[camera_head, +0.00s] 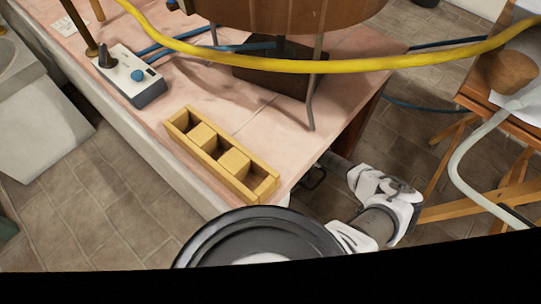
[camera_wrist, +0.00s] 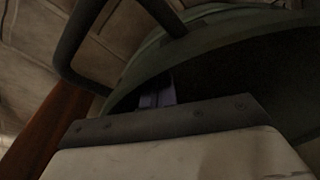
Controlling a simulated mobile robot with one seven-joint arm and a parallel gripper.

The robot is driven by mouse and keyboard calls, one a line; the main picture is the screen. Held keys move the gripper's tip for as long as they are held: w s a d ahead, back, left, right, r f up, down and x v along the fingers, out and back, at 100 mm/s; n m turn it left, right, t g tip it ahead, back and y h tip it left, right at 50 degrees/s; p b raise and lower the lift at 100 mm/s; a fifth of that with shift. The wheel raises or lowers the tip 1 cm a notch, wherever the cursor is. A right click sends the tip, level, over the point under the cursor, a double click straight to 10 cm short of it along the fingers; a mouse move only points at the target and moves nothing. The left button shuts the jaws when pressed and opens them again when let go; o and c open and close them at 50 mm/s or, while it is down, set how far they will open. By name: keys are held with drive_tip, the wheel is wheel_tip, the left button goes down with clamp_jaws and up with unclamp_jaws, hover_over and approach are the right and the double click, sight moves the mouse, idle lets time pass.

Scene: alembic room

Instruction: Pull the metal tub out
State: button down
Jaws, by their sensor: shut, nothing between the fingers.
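The metal tub (camera_wrist: 128,78) shows in the wrist view as a grey-green curved rim around a very dark inside. A dark bent bar (camera_wrist: 70,48), which looks like its handle, stands out at upper left. In the head view only a dark handle-like loop (camera_head: 312,179) shows by the table's end; the tub body is hidden under the tabletop. My gripper (camera_wrist: 156,92) is shut and empty, with its small fingers by the tub's rim. I cannot tell whether they touch it. In the head view my wrist is beside the table's right end and the fingertips are hard to make out.
A pink-topped table (camera_head: 205,95) holds a yellow divided box (camera_head: 222,155), a control box (camera_head: 132,76) and a wooden vessel on a stand. A yellow hose (camera_head: 300,65) crosses above. A wooden trestle table (camera_head: 490,105) stands at right. Tiled floor (camera_head: 120,215) shows at lower left.

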drive_tip(key=shift+s+d+p, duration=0.35)
drive_tip(key=shift+s+d, duration=1.2)
drive_tip(key=shift+s, duration=0.1)
drive_tip(key=s+d+p, duration=0.1)
drive_tip(key=s+d, duration=0.3)
drive_tip(key=shift+s+p, duration=0.15)
drive_tip(key=shift+p, duration=0.15)
drive_tip(key=shift+w+a, duration=1.05)
drive_tip(key=shift+w, duration=0.1)
wheel_tip(320, 180, up, 9)
drive_tip(key=p, duration=1)
